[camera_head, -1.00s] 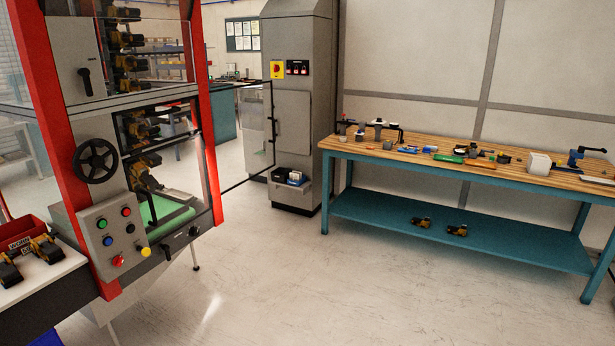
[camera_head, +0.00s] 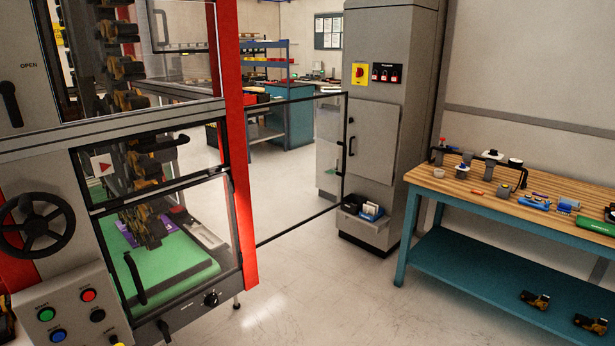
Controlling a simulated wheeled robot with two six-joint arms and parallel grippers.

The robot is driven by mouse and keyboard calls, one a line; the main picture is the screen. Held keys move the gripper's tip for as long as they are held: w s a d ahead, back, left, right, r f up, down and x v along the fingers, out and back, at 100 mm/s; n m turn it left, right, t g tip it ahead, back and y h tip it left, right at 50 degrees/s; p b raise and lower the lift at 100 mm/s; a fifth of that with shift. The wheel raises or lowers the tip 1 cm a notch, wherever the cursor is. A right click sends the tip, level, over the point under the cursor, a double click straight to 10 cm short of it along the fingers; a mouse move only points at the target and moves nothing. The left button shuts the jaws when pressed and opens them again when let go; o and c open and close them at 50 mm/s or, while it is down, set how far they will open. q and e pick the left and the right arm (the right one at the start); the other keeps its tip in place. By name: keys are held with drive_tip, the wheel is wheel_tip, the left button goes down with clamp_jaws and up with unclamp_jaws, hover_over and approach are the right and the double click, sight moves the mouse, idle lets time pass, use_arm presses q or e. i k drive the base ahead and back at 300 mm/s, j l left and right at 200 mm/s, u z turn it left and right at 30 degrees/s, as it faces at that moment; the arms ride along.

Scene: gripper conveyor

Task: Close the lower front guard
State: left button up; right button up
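The machine (camera_head: 40,165) with red posts stands on the left. A clear panel in a thin black frame (camera_head: 300,213) juts out to the right from its right red post, at the height of the lower opening. The upper clear guard (camera_head: 185,55) covers the upper opening. Neither of my grippers is in view.
A grey cabinet (camera_head: 385,60) stands behind the panel's free edge. A workbench (camera_head: 480,205) with tools is on the right. Open floor (camera_head: 320,290) lies between machine and bench. A black handwheel (camera_head: 35,225) and a button box (camera_head: 65,310) are on the machine's front.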

sight(342, 175)
drive_tip(key=i+l+u, duration=0.4)
drive_tip(key=i+l, duration=0.5)
